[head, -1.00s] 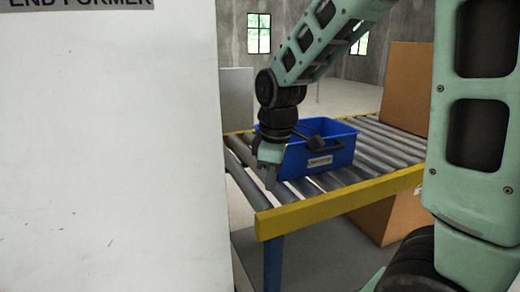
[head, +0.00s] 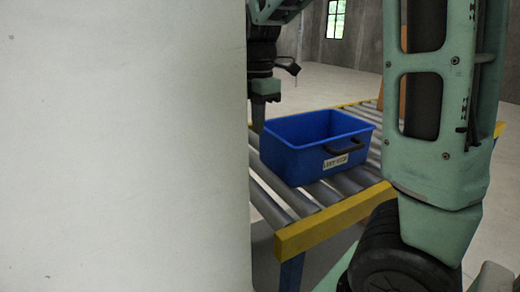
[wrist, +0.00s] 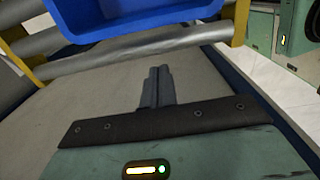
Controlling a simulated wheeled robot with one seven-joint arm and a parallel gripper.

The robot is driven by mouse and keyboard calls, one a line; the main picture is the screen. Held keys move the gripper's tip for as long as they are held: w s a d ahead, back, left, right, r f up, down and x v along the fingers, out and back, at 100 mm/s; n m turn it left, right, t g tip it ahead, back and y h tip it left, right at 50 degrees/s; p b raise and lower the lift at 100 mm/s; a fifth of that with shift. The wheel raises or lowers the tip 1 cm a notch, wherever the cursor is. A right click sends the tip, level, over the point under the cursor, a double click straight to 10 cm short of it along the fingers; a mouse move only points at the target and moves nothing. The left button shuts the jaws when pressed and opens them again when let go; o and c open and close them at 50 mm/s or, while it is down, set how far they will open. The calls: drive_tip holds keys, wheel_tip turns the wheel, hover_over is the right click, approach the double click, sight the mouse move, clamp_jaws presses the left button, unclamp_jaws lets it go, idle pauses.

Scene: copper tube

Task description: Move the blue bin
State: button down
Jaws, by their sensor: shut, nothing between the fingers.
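The blue bin (head: 300,160) stands upright on the roller conveyor, with a dark handle and a white label on its near side. My gripper (head: 258,117) is above and left of the bin in the head view, partly hidden by the white panel. In the wrist view my gripper (wrist: 158,75) has its fingers together with nothing between them. The bin's blue side (wrist: 130,22) shows at the top of the wrist view, beyond the fingertips and apart from them.
The roller conveyor (head: 290,232) has a yellow frame and grey rollers. A large white panel (head: 120,150) fills the left of the head view and hides the conveyor's left part. An orange-brown box edge (head: 379,95) shows behind my arm. Open floor (head: 335,83) lies behind.

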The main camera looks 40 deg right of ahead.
wheel_tip(320, 180, down, 9)
drive_tip(key=p, duration=0.2)
drive_tip(key=shift+f+p, duration=0.15)
drive_tip(key=shift+p, duration=0.25)
drive_tip(key=d+p, duration=0.1)
drive_tip(key=d, duration=0.2)
drive_tip(key=shift+s+f+p, duration=0.15)
drive_tip(key=shift+s+p, duration=0.25)
drive_tip(key=shift+s+d+f, duration=0.1)
drive_tip(key=shift+d, duration=0.35)
